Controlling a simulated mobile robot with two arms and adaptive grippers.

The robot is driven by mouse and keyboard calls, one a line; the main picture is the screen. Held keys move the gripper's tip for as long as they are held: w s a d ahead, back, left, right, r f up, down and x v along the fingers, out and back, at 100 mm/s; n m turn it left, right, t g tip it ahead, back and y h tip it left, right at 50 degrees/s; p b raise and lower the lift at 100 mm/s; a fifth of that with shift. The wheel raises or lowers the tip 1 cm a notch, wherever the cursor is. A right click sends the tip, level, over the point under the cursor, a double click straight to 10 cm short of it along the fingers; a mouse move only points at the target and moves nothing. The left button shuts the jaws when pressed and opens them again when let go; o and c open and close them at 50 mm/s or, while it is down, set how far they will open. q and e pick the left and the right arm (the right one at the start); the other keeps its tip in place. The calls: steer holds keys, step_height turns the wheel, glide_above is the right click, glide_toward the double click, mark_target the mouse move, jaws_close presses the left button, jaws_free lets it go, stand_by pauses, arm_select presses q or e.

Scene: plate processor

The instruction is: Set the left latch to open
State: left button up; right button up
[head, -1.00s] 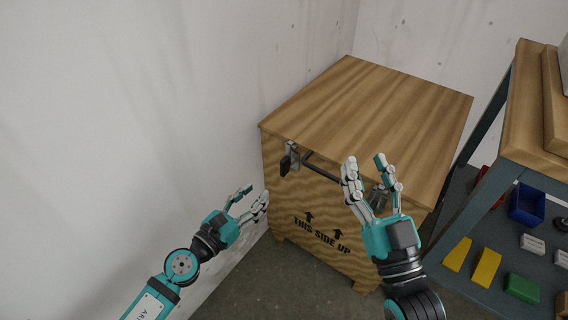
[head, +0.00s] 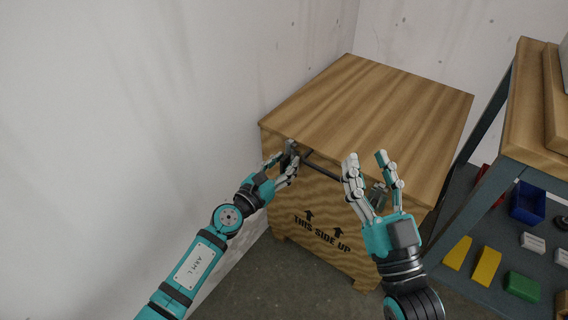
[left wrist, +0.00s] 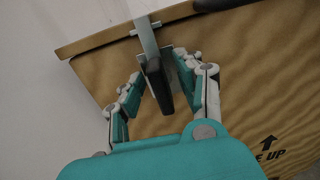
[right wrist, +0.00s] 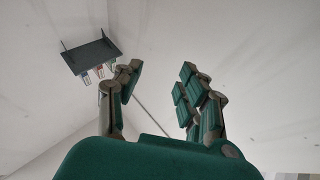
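The wooden crate (head: 365,110) stands in the corner with its lid down. The left latch (head: 290,148) is on its front face near the upper left corner. In the left wrist view the latch (left wrist: 157,82) has a metal strap from the lid edge and a dark handle hanging down. My left gripper (head: 281,167) is at the latch, its open fingers on either side of the dark handle; contact is unclear. My right gripper (head: 367,165) is open and empty in front of the crate's right side. The right latch (head: 378,195) is partly hidden behind its fingers.
A dark bar handle (head: 322,166) runs along the crate's front between the latches. A wall is close on the left. A shelf unit (head: 480,165) with a blue bin (head: 527,203) and coloured blocks stands to the right.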

arm_select(q)
jaws_close()
arm_select(e)
steer(key=shift+w+f, duration=0.1)
steer(key=shift+w, duration=0.05)
arm_select(q)
steer(key=shift+a+n+p, duration=0.1)
steer(key=shift+n+p, duration=0.3)
steer(key=shift+n, duration=0.6)
steer(key=n+p, duration=0.2)
steer(key=n, duration=0.5)
steer(key=shift+w+a, duration=0.1)
steer(key=n+p, duration=0.2)
steer(key=n, duration=0.4)
steer(key=shift+f, duration=0.2)
steer(key=shift+n, duration=0.6)
arm_select(e)
steer(key=s+d+f+g+h, duration=0.2)
steer(key=f+g, duration=0.4)
steer(key=f, duration=0.3)
steer(key=s+d+f+g+h, duration=0.2)
steer(key=s+f+g, duration=0.1)
steer(key=f+g, duration=0.4)
steer(key=shift+f+m, duration=0.3)
steer(key=shift+f, duration=1.05)
arm_select(q)
steer(key=shift+a, duration=0.1)
arm_select(e)
steer(key=shift+s+d, duration=0.1)
